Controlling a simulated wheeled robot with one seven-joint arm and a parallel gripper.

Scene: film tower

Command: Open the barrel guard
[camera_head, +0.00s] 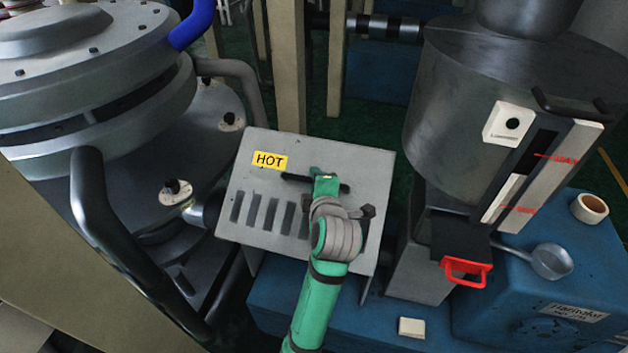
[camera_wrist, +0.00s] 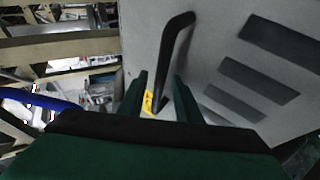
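The barrel guard (camera_head: 240,188) is a grey sheet-metal cover with a row of dark slots and a yellow HOT label (camera_head: 270,160). It sits over the barrel between the big round machine at left and the hopper at right. A black bar handle (camera_head: 295,178) is on its face; it also shows in the wrist view (camera_wrist: 178,45). My green gripper (camera_head: 325,182) is at the handle. In the wrist view, the fingers (camera_wrist: 160,78) are apart, with the handle's lower part between them and a gap beside the left finger. Contact with the right finger is unclear.
A steel hopper (camera_head: 460,110) stands right of the guard, with a red-handled slide (camera_head: 466,270) below it. A blue machine base (camera_head: 400,325) bears a scoop (camera_head: 552,261) and a tape roll (camera_head: 590,208). A dark curved pipe (camera_head: 95,210) is at left.

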